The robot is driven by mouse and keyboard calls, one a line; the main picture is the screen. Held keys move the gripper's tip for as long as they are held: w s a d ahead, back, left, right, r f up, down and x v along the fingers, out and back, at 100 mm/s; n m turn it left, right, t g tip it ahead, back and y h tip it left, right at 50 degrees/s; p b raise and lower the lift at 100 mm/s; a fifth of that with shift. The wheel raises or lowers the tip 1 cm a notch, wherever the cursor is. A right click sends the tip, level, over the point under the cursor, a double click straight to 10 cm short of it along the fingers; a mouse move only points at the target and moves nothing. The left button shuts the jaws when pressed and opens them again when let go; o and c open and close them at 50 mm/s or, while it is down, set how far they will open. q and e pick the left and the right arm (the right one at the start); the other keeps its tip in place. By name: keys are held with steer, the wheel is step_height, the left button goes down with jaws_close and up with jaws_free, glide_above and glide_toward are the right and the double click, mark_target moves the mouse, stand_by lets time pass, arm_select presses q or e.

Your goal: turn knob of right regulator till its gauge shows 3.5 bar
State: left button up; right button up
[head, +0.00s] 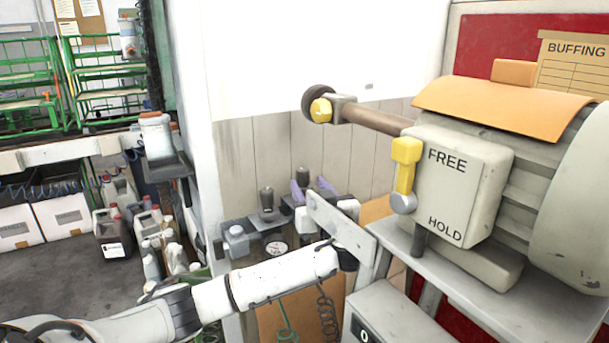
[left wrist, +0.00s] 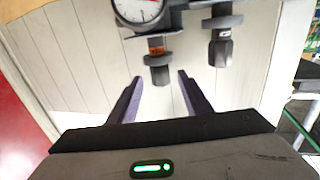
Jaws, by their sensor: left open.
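Two regulators with dark knobs stand by the wall in the head view. The right regulator's knob (head: 303,177) shows between the purple fingers of my left gripper (head: 312,188). In the left wrist view, seen upside down, that knob (left wrist: 157,62) with an orange label lies ahead of and between the fingertips of my open left gripper (left wrist: 160,79). Contact is not visible. Its gauge (left wrist: 138,9) is cut off by the top edge, and I cannot read its value. The left regulator's knob (head: 266,199) and gauge (head: 277,248) show beside my arm. My right gripper is out of view.
A buffing machine (head: 463,180) with a FREE/HOLD box and yellow lever (head: 405,170) stands close on the right. Its shaft and wheel (head: 318,102) extend above the regulators. Coiled hoses (head: 328,315) hang below. Canisters (head: 115,235) stand at the left.

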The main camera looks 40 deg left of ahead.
mark_target(305, 180)
arm_select(q)
steer(key=x, duration=0.5)
steer(key=shift+w+a, duration=0.1)
steer(key=shift+a, duration=0.2)
